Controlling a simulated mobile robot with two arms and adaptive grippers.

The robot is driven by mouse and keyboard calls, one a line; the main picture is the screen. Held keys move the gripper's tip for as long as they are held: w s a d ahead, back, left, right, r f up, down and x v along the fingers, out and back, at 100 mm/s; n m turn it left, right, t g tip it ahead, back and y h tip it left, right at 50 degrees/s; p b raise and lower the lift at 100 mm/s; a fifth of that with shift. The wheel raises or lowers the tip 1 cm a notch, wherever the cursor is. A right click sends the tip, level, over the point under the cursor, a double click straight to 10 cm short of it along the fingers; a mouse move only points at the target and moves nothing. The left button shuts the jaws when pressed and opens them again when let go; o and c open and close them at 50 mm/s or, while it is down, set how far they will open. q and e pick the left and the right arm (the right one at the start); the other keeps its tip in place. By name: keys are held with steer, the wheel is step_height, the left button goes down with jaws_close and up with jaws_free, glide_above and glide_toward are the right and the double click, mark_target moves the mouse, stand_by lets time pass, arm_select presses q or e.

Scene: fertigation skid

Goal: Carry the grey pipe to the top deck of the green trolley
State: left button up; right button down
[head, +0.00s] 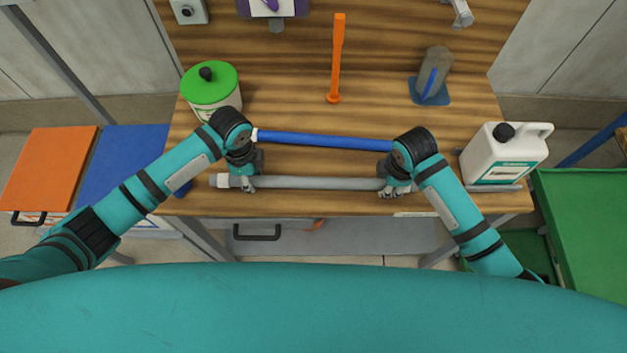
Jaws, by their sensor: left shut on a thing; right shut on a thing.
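The grey pipe (315,183) lies level along the front of the wooden bench in the head view. My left gripper (247,186) is shut on the pipe near its left end. My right gripper (391,190) is shut on the pipe near its right end. I cannot tell whether the pipe touches the bench top or is just above it. The green trolley (585,225) stands at the far right, partly cut off by the frame edge; the visible part of its top deck looks bare.
A blue pipe (325,140) lies just behind the grey one on the bench (290,95). A white jug (503,155) stands at the bench's right end, near the trolley. A green-lidded tub (212,87), an orange tool (337,60) and a grey object with a blue base (433,77) stand further back.

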arm_select(q)
jaws_close()
steer(key=shift+w+r, duration=0.1)
steer(key=shift+r, duration=0.05)
arm_select(e)
steer(key=shift+w+r, duration=0.1)
steer(key=shift+r, duration=0.05)
